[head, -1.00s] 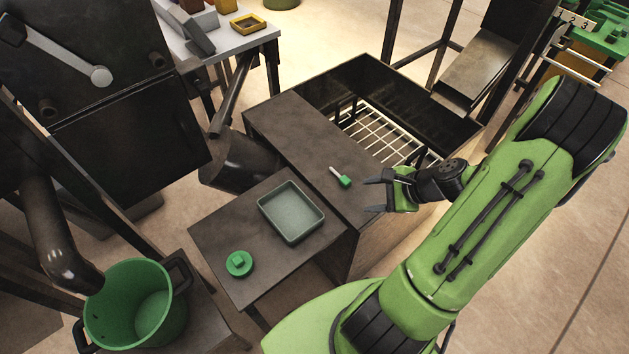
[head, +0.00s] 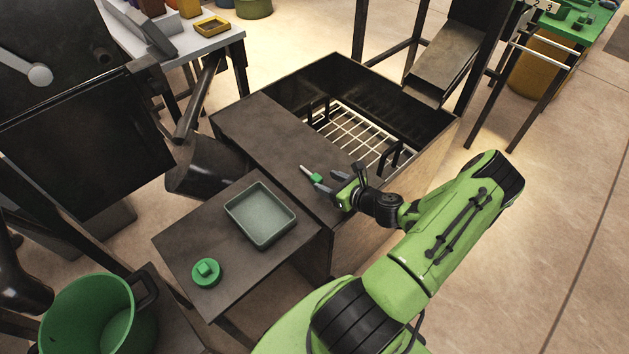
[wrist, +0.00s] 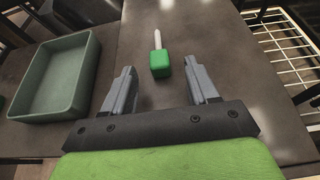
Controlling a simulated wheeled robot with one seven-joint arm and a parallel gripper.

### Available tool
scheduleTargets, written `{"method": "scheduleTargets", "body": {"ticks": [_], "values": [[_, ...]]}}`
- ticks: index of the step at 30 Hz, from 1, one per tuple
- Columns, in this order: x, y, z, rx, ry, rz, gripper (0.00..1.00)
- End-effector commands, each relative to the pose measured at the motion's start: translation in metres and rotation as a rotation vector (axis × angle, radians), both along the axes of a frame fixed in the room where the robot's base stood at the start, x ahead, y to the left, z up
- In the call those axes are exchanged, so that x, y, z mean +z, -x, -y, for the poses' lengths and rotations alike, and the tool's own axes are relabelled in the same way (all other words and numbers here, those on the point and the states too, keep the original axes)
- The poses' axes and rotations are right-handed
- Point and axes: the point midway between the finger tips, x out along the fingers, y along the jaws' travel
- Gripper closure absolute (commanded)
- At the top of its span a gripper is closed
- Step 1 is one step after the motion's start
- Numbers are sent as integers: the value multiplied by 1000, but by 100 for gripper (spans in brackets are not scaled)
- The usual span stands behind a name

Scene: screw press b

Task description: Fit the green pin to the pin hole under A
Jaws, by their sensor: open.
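The green pin (head: 316,177) lies on the dark top beside the wire-grid bin, with a green block end and a thin pale shaft. In the wrist view the pin (wrist: 160,64) lies ahead of the fingertips, roughly between their lines, with its green end toward me and its shaft pointing away. My gripper (head: 327,187) is open and empty, close to the pin's green end; it also shows in the wrist view (wrist: 165,80). The pin hole and the label A cannot be made out in these views.
A grey-green tray (head: 288,236) and a round green piece (head: 207,272) rest on the lower table at left. A green bucket (head: 127,300) stands at lower left. The open bin (head: 440,118) with a wire grid (head: 345,128) lies behind my gripper.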

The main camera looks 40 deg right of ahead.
Motion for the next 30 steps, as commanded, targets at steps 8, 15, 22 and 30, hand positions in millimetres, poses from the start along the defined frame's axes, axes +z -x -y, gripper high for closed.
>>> {"method": "scheduleTargets", "body": {"ticks": [8, 15, 22, 30], "values": [[-20, -42, -3, 3, 1, 1, 42], [-19, -44, -3, 1, 0, 1, 45], [-19, -43, -3, 1, 1, 1, 80], [-19, -43, -3, 2, 0, 1, 100]]}}
